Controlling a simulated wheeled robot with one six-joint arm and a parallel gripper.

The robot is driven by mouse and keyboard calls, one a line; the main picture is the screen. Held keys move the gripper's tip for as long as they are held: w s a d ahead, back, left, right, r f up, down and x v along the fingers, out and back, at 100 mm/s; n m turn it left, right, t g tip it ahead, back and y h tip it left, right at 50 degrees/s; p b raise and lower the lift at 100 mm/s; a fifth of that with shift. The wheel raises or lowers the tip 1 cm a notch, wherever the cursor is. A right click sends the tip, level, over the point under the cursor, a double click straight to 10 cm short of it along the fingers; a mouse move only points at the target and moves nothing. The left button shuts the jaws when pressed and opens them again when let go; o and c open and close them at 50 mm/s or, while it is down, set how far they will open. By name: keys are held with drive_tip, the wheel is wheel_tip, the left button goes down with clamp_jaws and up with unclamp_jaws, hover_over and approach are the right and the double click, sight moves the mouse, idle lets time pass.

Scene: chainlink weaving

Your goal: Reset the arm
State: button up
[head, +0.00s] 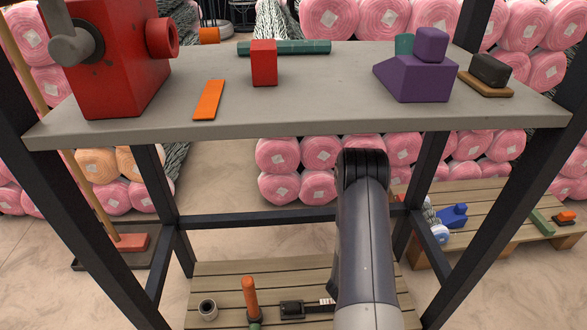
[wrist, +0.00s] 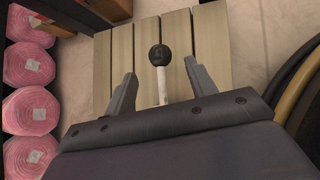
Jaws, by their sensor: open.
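My gripper (wrist: 158,92) shows in the wrist view with its two grey fingers spread apart and nothing between them. Beyond the fingers, a black-topped tool with a pale handle (wrist: 157,58) lies or stands on wooden slats (wrist: 210,40); I cannot tell which.
A grey shelf (head: 340,110) carries a red machine (head: 120,50), a red block (head: 264,65), an orange strip (head: 208,100) and a purple block (head: 412,80). Dark posts (head: 490,190) flank my arm. A low slatted platform (head: 225,285) holds an orange-handled tool (head: 250,297).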

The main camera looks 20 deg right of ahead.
drive_tip(key=b+x, duration=0.3)
drive_tip(key=x, duration=0.6)
drive_tip(key=shift+d+f, duration=0.1)
drive_tip(key=shift+f, duration=0.05)
drive_tip(key=shift+r+h, duration=0.4)
drive_tip(key=shift+r, duration=0.1)
drive_tip(key=shift+f, duration=0.15)
